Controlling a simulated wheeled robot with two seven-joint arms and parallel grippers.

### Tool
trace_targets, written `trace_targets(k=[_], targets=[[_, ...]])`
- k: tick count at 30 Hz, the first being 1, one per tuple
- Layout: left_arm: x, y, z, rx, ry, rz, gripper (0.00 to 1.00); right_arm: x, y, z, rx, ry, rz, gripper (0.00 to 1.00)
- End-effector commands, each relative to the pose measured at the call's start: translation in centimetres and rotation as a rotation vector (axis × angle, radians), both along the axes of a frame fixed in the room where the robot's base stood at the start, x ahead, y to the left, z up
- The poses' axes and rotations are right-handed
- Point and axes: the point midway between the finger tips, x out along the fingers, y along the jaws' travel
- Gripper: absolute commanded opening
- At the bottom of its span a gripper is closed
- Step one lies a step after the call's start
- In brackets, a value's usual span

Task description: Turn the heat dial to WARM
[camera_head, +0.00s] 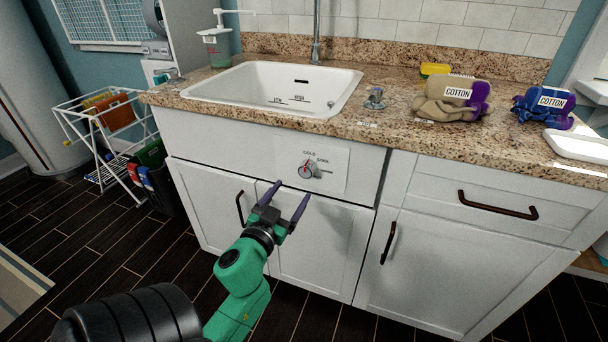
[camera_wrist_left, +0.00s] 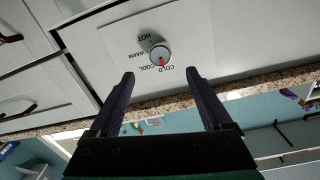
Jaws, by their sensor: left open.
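The heat dial (camera_head: 309,170) is a round grey knob with a red mark on a white panel (camera_head: 335,160) on the cabinet front below the sink. The red mark points up towards COLD in the head view. The dial also shows in the left wrist view (camera_wrist_left: 158,51), where COLD, COOL, WARM and HOT can be read around it. My left gripper (camera_head: 292,190) is open and empty, just in front of and slightly below the dial. In the wrist view (camera_wrist_left: 160,74) the dial lies ahead, between the finger lines, apart from both. My right gripper is out of view.
The granite counter (camera_head: 390,115) overhangs above the panel. Dark handles (camera_head: 497,205) stick out from the drawer and doors. A drying rack (camera_head: 100,130) stands left.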

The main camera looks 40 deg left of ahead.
Motion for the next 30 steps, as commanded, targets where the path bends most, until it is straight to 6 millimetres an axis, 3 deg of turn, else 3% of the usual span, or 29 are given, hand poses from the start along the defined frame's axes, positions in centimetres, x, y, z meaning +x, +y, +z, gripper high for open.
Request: trace_targets(k=[3,9,13,20,26,27,30], targets=[[3.2,1.0,0.4,0.005,-0.002,-0.002,0.83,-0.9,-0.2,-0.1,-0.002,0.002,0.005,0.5],[7.2,2.2,0.0,-0.001,0.0,-0.002,0.83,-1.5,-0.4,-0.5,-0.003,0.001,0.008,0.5],[8.2,2.5,0.0,-0.002,0.0,-0.001,0.83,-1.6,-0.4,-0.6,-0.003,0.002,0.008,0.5],[8.3,2.6,-0.1,-0.003,0.001,-0.001,0.83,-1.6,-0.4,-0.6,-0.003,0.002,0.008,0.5],[8.2,2.5,-0.1,-0.003,0.002,-0.002,0.06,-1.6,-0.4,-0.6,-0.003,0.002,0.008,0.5],[8.2,2.5,-0.1,-0.003,0.002,-0.002,0.0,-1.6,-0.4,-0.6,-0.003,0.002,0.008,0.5],[8.2,2.5,-0.1,-0.002,0.002,-0.002,0.0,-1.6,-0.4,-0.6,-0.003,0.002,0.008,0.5]])
